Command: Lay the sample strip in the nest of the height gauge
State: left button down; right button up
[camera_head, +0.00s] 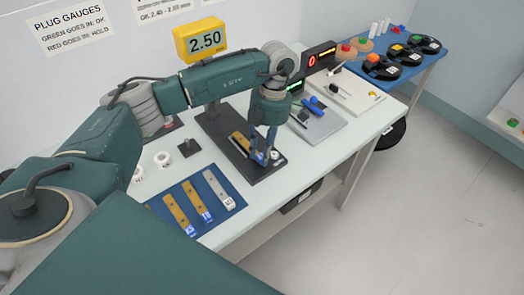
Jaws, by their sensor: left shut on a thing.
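My left gripper (265,150) points down over the black base (262,172) of the height gauge. It is shut on a brass sample strip (239,141) with a blue tag at its near end. The strip lies lengthwise over the base; I cannot tell whether it rests in the nest or is just above it, as the fingers hide part of it. The gauge's yellow display (203,40) reads 2.50. My right gripper is not in view.
A blue mat (159,205) in front holds two brass strips (176,210) and a grey strip (217,187). A grey tray (322,127) with tools lies to the right.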

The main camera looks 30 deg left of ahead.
pick_arm(q)
jog(key=shift+f, duration=0.15)
jog(key=shift+f+b, duration=0.7)
jog(key=shift+f, duration=0.05)
jog(key=shift+r, duration=0.2)
jog(key=shift+r+p, duration=0.35)
dwell(0.5)
jog(key=shift+b, duration=0.3)
dwell(1.0)
jog(key=shift+f+b, duration=0.4)
jog(key=shift+f, duration=0.1)
jog(key=shift+r, duration=0.15)
